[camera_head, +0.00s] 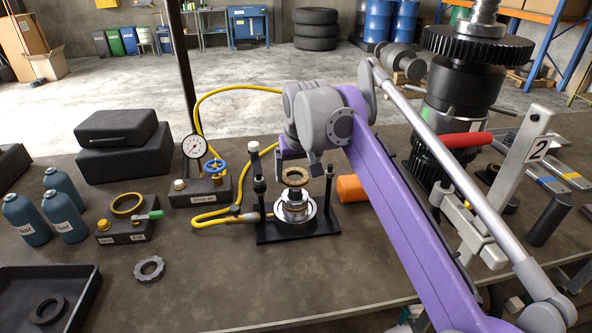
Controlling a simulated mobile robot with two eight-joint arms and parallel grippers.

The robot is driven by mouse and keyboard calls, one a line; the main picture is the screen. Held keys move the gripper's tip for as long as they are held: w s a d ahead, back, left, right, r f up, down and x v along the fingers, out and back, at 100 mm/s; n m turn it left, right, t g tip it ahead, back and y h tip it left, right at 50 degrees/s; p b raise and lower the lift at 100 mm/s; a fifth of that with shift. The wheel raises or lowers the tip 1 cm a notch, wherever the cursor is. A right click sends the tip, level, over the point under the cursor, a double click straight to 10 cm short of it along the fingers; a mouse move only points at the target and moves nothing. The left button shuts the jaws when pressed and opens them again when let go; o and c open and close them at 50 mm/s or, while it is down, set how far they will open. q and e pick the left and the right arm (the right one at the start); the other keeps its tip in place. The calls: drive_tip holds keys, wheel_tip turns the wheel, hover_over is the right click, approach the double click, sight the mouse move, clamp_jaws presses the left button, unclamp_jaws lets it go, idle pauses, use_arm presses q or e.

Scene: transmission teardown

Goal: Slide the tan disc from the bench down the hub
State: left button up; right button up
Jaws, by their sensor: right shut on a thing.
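A tan disc (296,177), a ring with a dark opening, is at the top of the silver hub (293,212). The hub stands upright in the middle of a black fixture plate (325,226) with posts at its sides. My right gripper (297,168), at the end of the purple arm, points down and is shut on the tan disc. Its grey body hides part of the grip. I cannot tell how far the disc is around the hub. My left gripper is not in view.
A dial gauge (194,146) and yellow hose (200,110) are left of the fixture. A grey toothed ring (150,269) lies on the bench (240,285). A black tray (85,272) is front left. The bench's front middle is clear.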

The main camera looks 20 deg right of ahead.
wheel_tip(320, 180, down, 2)
drive_tip(key=shift+f+b, duration=0.1)
drive_tip(key=shift+b, duration=0.7)
drive_tip(key=shift+f+b, duration=0.55)
drive_tip(key=shift+f, duration=0.6)
drive_tip(key=o, duration=1.3)
drive_tip(key=shift+o, duration=0.2)
drive_tip(key=d+p+v, duration=0.1)
drive_tip(key=p+v, duration=0.1)
drive_tip(key=v, duration=0.9)
wheel_tip(320, 180, up, 7)
drive_tip(key=p, duration=0.6)
hover_over(296, 186)
drive_tip(key=s, duration=0.2)
drive_tip(key=shift+w+f, duration=0.1)
drive_tip(key=shift+f, duration=0.05)
